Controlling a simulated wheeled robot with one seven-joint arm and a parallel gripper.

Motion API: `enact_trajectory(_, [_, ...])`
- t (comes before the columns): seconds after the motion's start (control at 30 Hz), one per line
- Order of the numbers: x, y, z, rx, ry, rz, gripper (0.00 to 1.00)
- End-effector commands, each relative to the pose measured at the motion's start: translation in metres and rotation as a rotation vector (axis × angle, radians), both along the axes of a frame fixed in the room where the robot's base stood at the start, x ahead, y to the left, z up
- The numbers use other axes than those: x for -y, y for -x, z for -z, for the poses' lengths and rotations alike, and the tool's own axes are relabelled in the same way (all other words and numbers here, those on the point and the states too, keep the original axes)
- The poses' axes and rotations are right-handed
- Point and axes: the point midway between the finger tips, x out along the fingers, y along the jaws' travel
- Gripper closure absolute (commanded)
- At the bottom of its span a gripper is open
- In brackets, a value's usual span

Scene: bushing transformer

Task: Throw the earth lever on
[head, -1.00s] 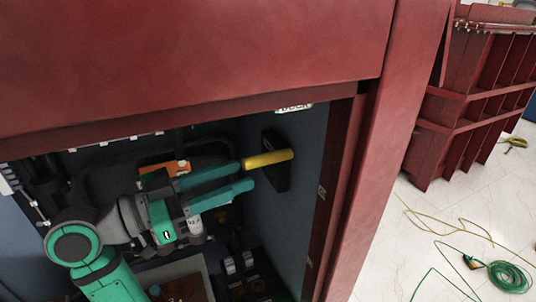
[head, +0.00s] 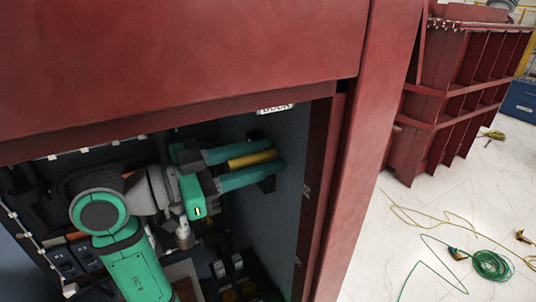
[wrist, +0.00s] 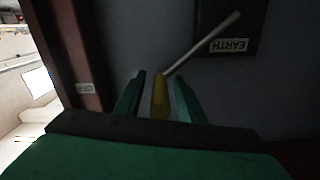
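The earth lever has a yellow handle (head: 252,159) on the cabinet's inner right wall. In the wrist view the yellow handle (wrist: 160,97) sits at the end of a pale metal rod (wrist: 205,42) that slants up right to a black plate marked EARTH (wrist: 228,30). My gripper (head: 279,154) is open, with one green finger on each side of the handle. In the wrist view my gripper (wrist: 158,78) shows the handle between the fingers, with narrow gaps on both sides. The black mount is mostly hidden behind the fingers in the head view.
The red cabinet frame (head: 180,60) runs above the opening, and its post (head: 340,170) stands close to the right of my gripper. Black switch units (head: 75,258) lie low inside the cabinet. Green cable (head: 490,265) lies on the floor outside.

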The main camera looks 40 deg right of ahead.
Motion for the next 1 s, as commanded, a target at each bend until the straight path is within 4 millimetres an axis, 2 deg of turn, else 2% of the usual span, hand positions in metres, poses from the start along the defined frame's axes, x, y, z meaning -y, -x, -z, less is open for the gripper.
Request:
enact_trajectory(0.2, [0.014,0.004,0.0,0.0,0.0,0.0,0.64])
enact_trajectory(0.47, [0.015,0.004,0.0,0.0,0.0,0.001,0.64])
enact_trajectory(0.5, [0.015,0.004,0.0,0.0,0.0,0.001,0.69])
enact_trajectory(0.63, [0.015,0.004,0.0,0.0,0.0,0.002,1.0])
enact_trajectory(1.0, [0.021,0.011,0.005,0.027,0.005,0.016,1.0])
